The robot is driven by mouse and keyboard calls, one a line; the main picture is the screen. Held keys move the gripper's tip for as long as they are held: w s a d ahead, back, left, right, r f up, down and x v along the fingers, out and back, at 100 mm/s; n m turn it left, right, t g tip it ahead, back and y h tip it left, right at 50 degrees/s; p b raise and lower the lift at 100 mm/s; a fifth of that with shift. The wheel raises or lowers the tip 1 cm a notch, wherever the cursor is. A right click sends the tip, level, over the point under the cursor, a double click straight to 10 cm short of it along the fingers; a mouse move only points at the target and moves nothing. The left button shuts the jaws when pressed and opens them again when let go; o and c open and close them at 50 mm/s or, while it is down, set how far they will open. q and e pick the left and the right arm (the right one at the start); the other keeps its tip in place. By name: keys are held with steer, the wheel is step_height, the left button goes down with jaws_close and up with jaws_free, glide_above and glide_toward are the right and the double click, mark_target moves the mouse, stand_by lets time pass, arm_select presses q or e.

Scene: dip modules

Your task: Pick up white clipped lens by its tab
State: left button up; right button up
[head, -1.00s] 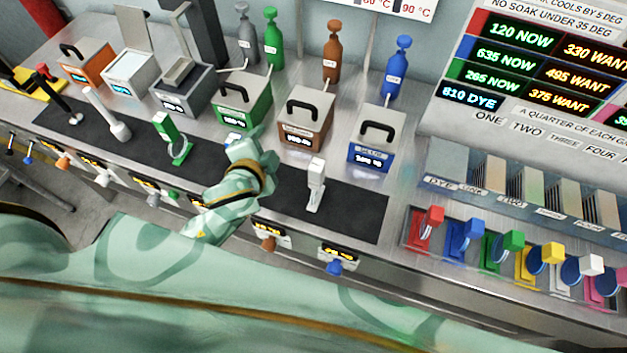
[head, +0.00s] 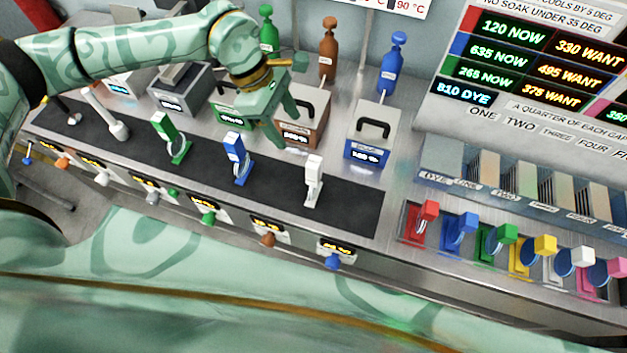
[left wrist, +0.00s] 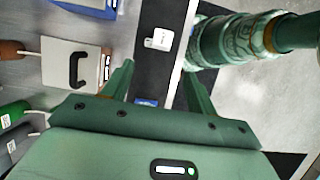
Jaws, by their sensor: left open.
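A white clipped lens (head: 313,182) stands on the black mat, in front of the brown and blue boxes. It also shows in the left wrist view (left wrist: 159,39), beyond the fingertips on the mat strip. My left gripper (head: 282,124) is open and empty, pointing down near the front of the brown box, to the left of the white clip and apart from it. In the left wrist view its two fingers (left wrist: 157,72) are spread wide. A second white clip (head: 571,259) with a lens sits in the rack at the right. My right gripper is not in view.
A blue clip (head: 236,158) and a green clip (head: 170,138) stand on the mat (head: 352,207) to the left. Handled boxes, including a brown one (head: 303,118) and a blue one (head: 368,140), line its back. The mat right of the white clip is bare.

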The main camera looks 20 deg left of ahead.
mark_target(310, 161)
arm_select(q)
steer(key=x, duration=0.9)
steer(key=p+x, duration=0.1)
steer(key=x, duration=0.4)
steer(key=shift+s+d, duration=0.1)
steer(key=shift+d, duration=0.4)
steer(key=shift+r, duration=0.1)
steer(key=c, duration=1.2)
